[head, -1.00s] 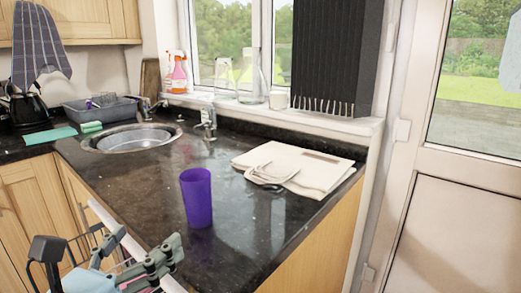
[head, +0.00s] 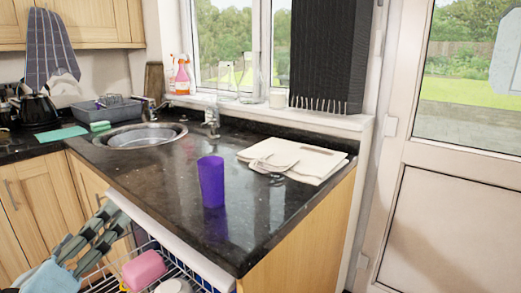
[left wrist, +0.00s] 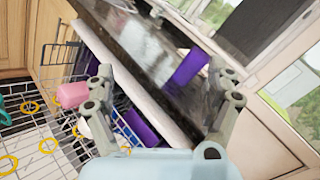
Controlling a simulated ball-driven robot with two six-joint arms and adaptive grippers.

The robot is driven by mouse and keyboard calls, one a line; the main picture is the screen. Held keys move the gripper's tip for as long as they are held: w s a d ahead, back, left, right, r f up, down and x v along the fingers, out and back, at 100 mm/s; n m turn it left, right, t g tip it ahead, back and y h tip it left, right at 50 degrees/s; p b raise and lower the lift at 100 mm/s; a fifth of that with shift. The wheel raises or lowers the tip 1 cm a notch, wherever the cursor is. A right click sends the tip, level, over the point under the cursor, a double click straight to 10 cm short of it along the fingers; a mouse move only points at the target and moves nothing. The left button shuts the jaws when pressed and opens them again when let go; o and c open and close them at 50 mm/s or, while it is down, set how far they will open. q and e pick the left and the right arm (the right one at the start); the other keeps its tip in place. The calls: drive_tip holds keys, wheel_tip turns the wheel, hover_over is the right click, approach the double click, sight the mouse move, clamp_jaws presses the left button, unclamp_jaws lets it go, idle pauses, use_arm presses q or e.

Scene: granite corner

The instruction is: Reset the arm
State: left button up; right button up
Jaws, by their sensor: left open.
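My left gripper (head: 97,237) is at the lower left of the head view, in front of the counter edge and above the dishwasher rack. Its fingers are apart with nothing between them; it also shows open in the left wrist view (left wrist: 165,90). A purple cup (head: 211,182) stands upright on the black granite counter (head: 150,175), apart from the gripper. The purple cup also shows in the left wrist view (left wrist: 187,68), beyond the fingers. My right gripper is not in view.
An open dishwasher rack (head: 205,284) below the counter holds a pink item (head: 144,270) and other dishes. A folded cloth or board (head: 300,162) lies at the counter's right. A sink (head: 140,136) is at the back left. The counter around the cup is clear.

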use_arm(q)
drive_tip(key=s+a+f+n+g+y, duration=0.25)
drive_tip(key=a+n, duration=0.25)
drive_tip(key=n, duration=0.4)
drive_tip(key=s+a+f+n+g+y, duration=0.2)
drive_tip(key=s+a+n+g+y, duration=0.2)
drive_tip(key=n, duration=0.5)
drive_tip(key=s+d+f+n+g+h, duration=0.3)
drive_tip(key=s+d+f+n+g, duration=0.15)
drive_tip(key=s, duration=0.25)
drive_tip(key=s+d+f+n+g+h, duration=0.3)
drive_tip(key=s+f+n+g, duration=0.1)
drive_tip(key=s+n, duration=0.25)
wheel_tip(320, 180, down, 25)
drive_tip(key=s+a+g+b, duration=0.1)
drive_tip(key=s+a+b, duration=0.1)
drive_tip(key=s+a+f+g+b, duration=0.1)
drive_tip(key=s+f, duration=1.8)
drive_tip(key=shift+s+a+g, duration=0.15)
drive_tip(key=shift+a+g, duration=0.05)
drive_tip(key=shift+g, duration=0.1)
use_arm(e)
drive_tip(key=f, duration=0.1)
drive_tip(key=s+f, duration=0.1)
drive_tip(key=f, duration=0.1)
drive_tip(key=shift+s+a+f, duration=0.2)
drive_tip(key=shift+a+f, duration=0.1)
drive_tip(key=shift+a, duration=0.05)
